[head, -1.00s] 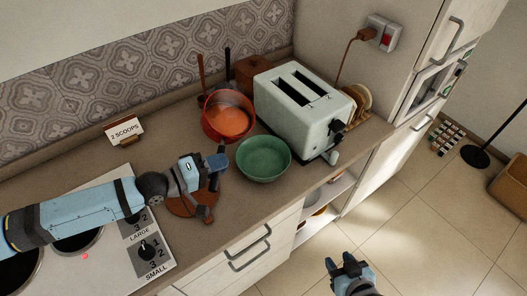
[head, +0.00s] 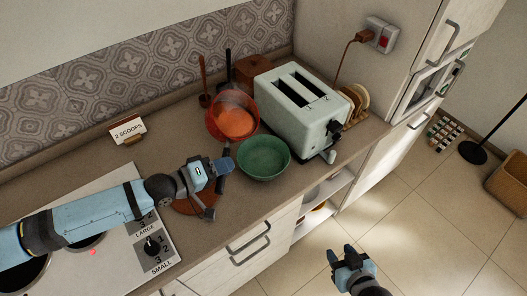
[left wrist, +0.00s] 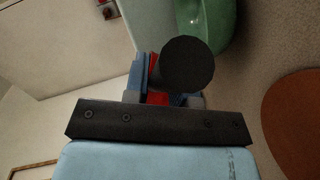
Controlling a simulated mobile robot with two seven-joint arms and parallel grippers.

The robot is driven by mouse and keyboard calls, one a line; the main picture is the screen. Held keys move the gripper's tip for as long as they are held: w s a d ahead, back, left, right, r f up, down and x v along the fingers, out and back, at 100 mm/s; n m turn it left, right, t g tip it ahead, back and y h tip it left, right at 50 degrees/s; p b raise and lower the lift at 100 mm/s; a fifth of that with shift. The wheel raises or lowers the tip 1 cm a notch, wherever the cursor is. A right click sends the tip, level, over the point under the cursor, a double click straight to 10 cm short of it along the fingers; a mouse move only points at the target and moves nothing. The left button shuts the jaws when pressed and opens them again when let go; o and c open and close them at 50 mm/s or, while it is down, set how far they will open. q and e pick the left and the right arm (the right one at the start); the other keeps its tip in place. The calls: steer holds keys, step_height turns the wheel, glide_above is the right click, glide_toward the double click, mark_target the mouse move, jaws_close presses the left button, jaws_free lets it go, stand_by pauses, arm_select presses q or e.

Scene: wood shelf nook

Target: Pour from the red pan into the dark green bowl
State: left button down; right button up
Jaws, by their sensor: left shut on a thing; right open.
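The red pan (head: 248,128), with orange contents, is behind and slightly left of the dark green bowl (head: 263,160) in the head view. Its rim looks tilted toward the bowl. My left gripper (head: 223,168) is shut on its handle, in front of the pan and left of the bowl. In the left wrist view the handle's round dark end (left wrist: 187,64) hides most of the grip, with bits of red behind it. The green bowl (left wrist: 226,28) stands upright on the counter; no contents are visible. My right gripper (head: 346,256) is open and empty above the floor.
A pale toaster (head: 308,112) stands right of the pan and bowl. Tall utensils (head: 203,80) and a brown box (head: 254,70) are behind the pan. A brown round mat (head: 187,207) lies under my left gripper. The stove (head: 110,240) is at left, a "2 SCOOPS" card (head: 127,129) behind it.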

arm_select(q)
steer(key=shift+w+r, duration=0.1)
steer(key=shift+w, duration=0.05)
steer(key=shift+s+d+m+p, duration=0.2)
steer(key=shift+m+p, duration=0.1)
steer(key=shift+p, duration=0.15)
steer(key=shift+w+a, duration=0.1)
steer(key=shift+w, duration=0.05)
steer(key=shift+s+m+y+p, duration=0.2)
steer(key=shift+m+y+p, duration=0.1)
steer(key=shift+p, duration=0.1)
steer(key=shift+w, duration=0.1)
steer(key=shift+f, duration=0.2)
